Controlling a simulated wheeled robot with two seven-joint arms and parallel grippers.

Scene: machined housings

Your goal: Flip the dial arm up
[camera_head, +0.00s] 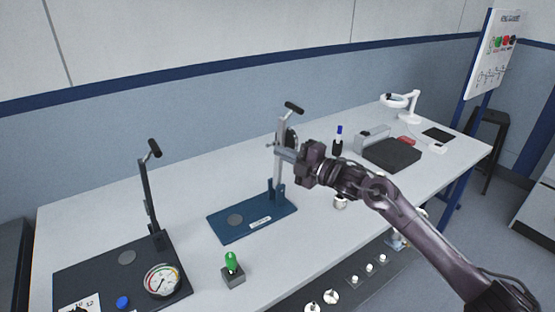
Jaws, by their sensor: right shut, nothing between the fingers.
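A blue base plate (233,222) on the table carries an upright grey post (278,172) with a lever ending in a black handle (294,108). Left of it, a black base plate (95,272) carries a dark upright lever (146,190) with a black grip at its top and a round dial gauge (162,281) near its front. My right gripper (284,150) is shut and empty, beside the upper part of the grey post. Whether it touches the post is unclear. My left gripper is out of view.
A green-topped piece in a small grey block (232,268) stands near the front edge. A blue-capped bottle (338,140), a dark box (391,154) and a white lamp (408,105) stand farther right. The table (190,185) is clear between the two plates.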

